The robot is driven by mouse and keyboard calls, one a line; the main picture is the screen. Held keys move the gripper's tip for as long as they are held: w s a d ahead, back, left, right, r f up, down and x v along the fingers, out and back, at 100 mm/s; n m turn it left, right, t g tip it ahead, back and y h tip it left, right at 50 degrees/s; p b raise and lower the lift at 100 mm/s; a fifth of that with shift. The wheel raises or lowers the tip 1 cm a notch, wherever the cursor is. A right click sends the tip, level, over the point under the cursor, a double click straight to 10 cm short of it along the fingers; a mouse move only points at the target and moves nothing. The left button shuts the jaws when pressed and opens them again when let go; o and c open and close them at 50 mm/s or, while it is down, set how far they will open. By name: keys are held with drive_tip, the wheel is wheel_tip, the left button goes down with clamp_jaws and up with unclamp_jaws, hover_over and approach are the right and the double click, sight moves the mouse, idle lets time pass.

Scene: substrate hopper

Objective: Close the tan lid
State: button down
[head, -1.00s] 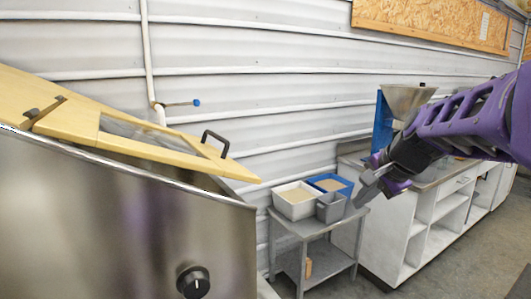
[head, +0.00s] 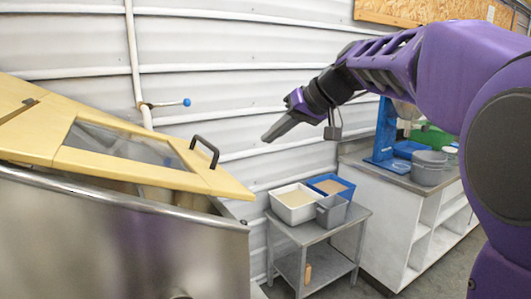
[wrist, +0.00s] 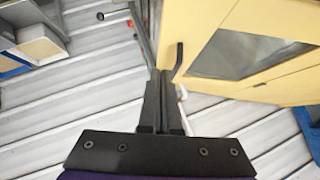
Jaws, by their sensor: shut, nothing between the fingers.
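The tan lid (head: 150,178) has a clear window and a black bar handle (head: 205,148). It sits raised and tilted over the steel hopper (head: 120,235), with a dark gap under its right edge. My gripper (head: 266,139) is shut and empty, up and to the right of the handle in the head view, apart from it. In the wrist view the shut fingers (wrist: 160,74) point toward the lid's edge (wrist: 190,25), and the handle (wrist: 179,62) shows close beside the fingertips. I cannot tell the exact distance between them.
A steel side table (head: 335,230) with a white bin (head: 294,208), a blue bin and a grey bin stands right of the hopper. A pipe with a blue-tipped valve (head: 186,102) runs up the wall behind. A white counter (head: 410,215) with containers stands at the right.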

drive_tip(key=s+f+x, duration=0.2)
drive_tip(key=x, duration=1)
drive_tip(key=shift+d, duration=0.25)
drive_tip(key=shift+s+f+b, duration=0.1)
drive_tip(key=shift+s+b, duration=0.05)
drive_tip(key=shift+b, duration=0.2)
